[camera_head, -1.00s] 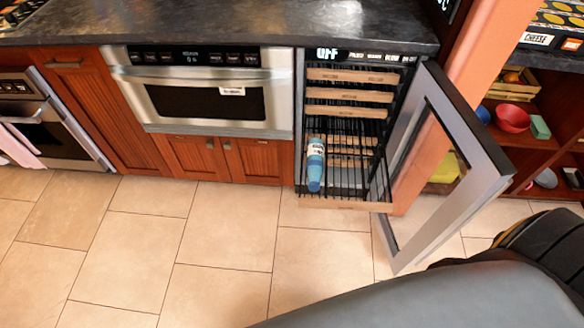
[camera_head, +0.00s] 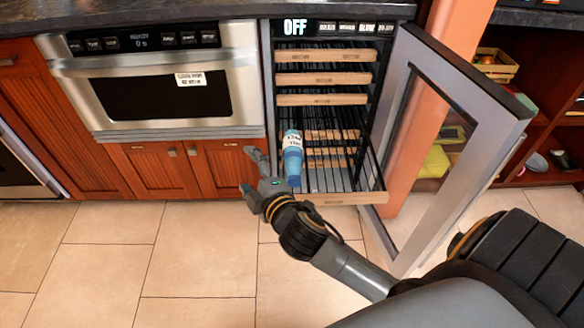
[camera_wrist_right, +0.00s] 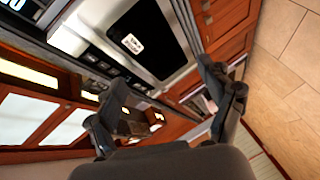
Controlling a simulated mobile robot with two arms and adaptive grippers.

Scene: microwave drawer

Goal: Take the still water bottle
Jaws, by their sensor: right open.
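A blue bottle with a white label (camera_head: 292,158) lies on the pulled-out bottom rack (camera_head: 340,198) of an open wine cooler. Its blue end points toward the front edge of the rack. The label is too small to read. My right gripper (camera_head: 249,173) is open and empty, just left of the bottle and apart from it, in front of the wooden cabinet doors. In the right wrist view, the right gripper (camera_wrist_right: 163,85) shows its spread fingers with nothing between them. The bottle is not in that view. My left gripper is not in view.
The cooler's glass door (camera_head: 440,140) stands open on the right, close to my right arm. Upper racks (camera_head: 325,78) are pushed in above the bottle. A microwave drawer (camera_head: 150,85) is at the left. The tiled floor in front is clear.

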